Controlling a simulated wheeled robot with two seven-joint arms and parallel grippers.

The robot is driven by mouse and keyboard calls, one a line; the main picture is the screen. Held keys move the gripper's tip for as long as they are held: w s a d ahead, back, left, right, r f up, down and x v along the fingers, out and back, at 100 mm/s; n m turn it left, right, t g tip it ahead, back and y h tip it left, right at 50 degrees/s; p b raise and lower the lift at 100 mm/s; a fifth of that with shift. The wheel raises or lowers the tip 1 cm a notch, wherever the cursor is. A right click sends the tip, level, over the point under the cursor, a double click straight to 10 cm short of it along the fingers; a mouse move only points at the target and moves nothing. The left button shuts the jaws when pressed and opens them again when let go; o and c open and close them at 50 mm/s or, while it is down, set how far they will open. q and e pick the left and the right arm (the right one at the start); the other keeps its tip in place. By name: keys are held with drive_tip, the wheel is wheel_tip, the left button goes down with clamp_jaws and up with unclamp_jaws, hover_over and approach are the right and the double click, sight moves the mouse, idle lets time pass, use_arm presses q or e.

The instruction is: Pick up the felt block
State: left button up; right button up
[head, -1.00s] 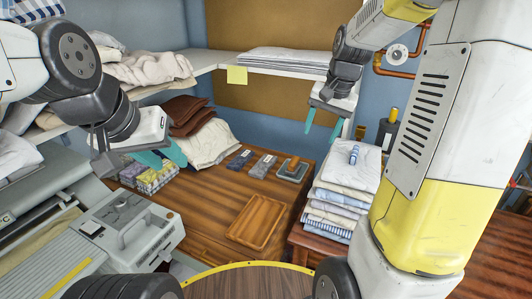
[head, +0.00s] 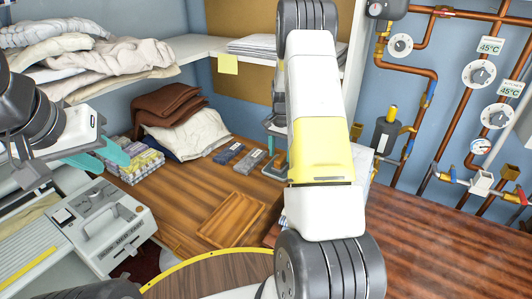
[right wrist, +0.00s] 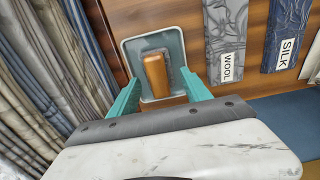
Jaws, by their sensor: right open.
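In the right wrist view a wooden grip (right wrist: 155,76) shows on what looks like the felt block, in a shallow grey-green tray (right wrist: 127,47). Its lower end lies between the fingers in the picture. My right gripper (right wrist: 161,80) is open, with one teal finger on each side of the wooden grip. I cannot tell whether either finger touches it. In the head view my right arm hides most of the tray and block. My left gripper (head: 113,163) is open and empty, above the left side of the table.
Cloth samples labelled WOOL (right wrist: 228,50) and SILK (right wrist: 287,35) lie beside the tray. A stack of folded fabric (right wrist: 50,70) stands close on its other side. A wooden tray (head: 232,220) sits at the table front. Pipes with gauges (head: 480,72) line the right wall.

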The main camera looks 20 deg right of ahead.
sight(281, 157)
wheel_tip(281, 157, down, 4)
drive_tip(key=shift+s+d+f, duration=0.1)
drive_tip(key=shift+f, duration=0.1)
drive_tip(key=c, duration=1.2)
drive_tip(key=shift+o, duration=0.2)
drive_tip(key=shift+r, duration=0.15)
wheel_tip(281, 157, up, 3)
drive_tip(key=shift+r, duration=0.2)
drive_tip(key=s+a, duration=0.3)
drive_tip(key=s, duration=0.1)
drive_tip(key=s+a+r, duration=0.1)
drive_tip(key=s+a, duration=0.2)
drive_tip(key=s, duration=0.1)
drive_tip(key=s+a, duration=0.4)
drive_tip(key=shift+s+r, duration=0.2)
drive_tip(key=shift+s, duration=0.1)
